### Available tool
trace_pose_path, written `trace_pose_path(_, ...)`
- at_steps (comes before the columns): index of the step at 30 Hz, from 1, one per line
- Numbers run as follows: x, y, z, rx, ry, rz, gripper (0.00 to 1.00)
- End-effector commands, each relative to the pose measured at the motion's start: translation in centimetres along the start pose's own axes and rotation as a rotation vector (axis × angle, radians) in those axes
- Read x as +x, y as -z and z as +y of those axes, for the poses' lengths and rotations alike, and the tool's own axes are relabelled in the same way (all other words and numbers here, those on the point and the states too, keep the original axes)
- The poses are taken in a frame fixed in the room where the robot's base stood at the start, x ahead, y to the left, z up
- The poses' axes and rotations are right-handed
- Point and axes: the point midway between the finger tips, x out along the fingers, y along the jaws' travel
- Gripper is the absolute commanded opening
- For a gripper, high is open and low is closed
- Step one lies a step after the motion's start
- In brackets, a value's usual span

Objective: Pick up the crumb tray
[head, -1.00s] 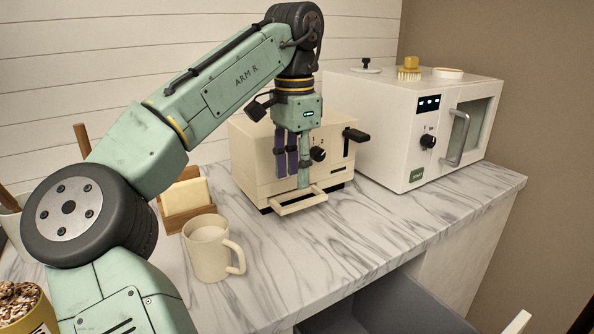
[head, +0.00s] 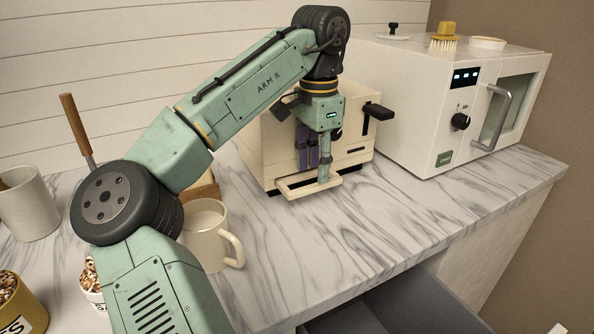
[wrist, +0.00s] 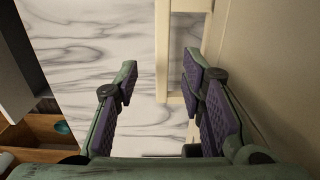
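The crumb tray (head: 290,191) is a thin cream frame jutting from the bottom front of the cream toaster (head: 272,150). In the wrist view the tray (wrist: 162,45) shows as pale bars with an opening, beside the toaster's front wall (wrist: 262,50). My gripper (head: 316,166) points down at the tray, close in front of the toaster. In the wrist view my gripper (wrist: 160,100) has its purple-padded fingers apart. The tray's outer bar shows between them, with clear gaps on both sides. The fingertips' exact height against the bar is hard to tell.
A cream mug (head: 228,262) stands on the marble counter left of the tray. A white oven (head: 430,110) stands to the right. A grey drawer (head: 405,312) is open below the front edge. The counter right of the tray is clear.

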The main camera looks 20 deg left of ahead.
Motion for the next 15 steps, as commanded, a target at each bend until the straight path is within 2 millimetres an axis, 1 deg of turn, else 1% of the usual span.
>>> trace_pose_path(3,1.8,0.1,-0.2,-0.001,-0.001,-0.002,0.37)
trace_pose_path(7,3.3,0.1,-0.1,-0.001,0.0,-0.001,0.37)
trace_pose_path(10,3.7,0.2,-0.1,-0.001,-0.001,0.001,0.37)
trace_pose_path(15,3.7,0.2,-0.1,-0.001,-0.001,0.001,0.37)
